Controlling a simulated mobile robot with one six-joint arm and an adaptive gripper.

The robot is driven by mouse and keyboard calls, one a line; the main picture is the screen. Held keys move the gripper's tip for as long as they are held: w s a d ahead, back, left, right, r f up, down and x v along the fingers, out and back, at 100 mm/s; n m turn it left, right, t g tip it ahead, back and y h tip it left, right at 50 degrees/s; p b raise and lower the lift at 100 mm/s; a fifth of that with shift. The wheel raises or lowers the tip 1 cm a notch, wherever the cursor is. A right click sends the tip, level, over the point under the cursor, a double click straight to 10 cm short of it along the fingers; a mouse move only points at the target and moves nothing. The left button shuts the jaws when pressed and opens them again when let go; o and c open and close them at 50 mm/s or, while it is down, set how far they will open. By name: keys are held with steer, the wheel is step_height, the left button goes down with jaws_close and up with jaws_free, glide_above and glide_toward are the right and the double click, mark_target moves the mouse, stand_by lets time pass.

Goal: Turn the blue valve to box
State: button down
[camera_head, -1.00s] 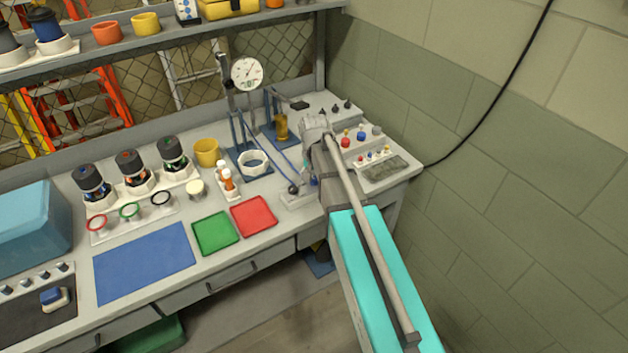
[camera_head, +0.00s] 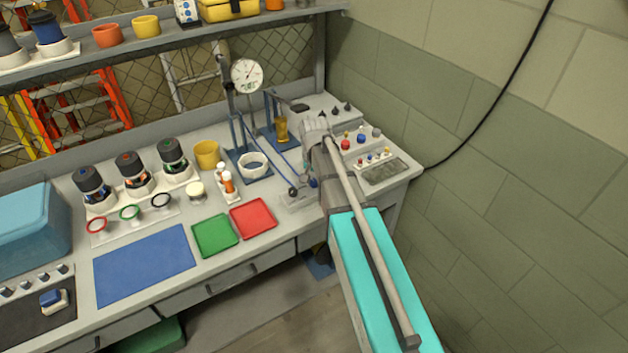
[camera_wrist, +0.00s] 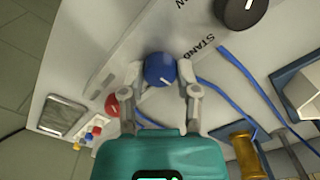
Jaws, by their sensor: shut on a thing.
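The blue valve (camera_wrist: 160,70) is a round blue knob with a short white mark, which points toward the lower right in the wrist view. My gripper (camera_wrist: 159,76) is shut on it, one finger on each side. The valve sits on a pale panel (camera_wrist: 120,62) with the printed word STAND beside it. No BOX label is readable. A black knob (camera_wrist: 240,10) with a white mark is on the same panel. In the head view my arm hides most of the valve; the black knob (camera_head: 293,191) shows left of my arm.
A red knob (camera_wrist: 112,104) is close to my left finger in the wrist view. Red (camera_head: 254,217) and green (camera_head: 215,235) trays are on the bench. A block wall (camera_head: 520,180) stands right of my arm.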

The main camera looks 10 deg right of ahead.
mark_target(314, 181)
steer(key=shift+c, duration=1.7)
jaws_free()
steer(key=shift+n, duration=0.3)
step_height(314, 181, up, 14)
steer(key=p, duration=1.3)
steer(key=shift+p, duration=0.4)
steer(key=shift+f, duration=0.1)
steer(key=s+f+n+b, duration=0.2)
steer(key=s+n, duration=0.2)
steer(key=s, duration=1.2)
steer(key=shift+n, duration=0.3)
steer(key=shift+s+a, duration=0.1)
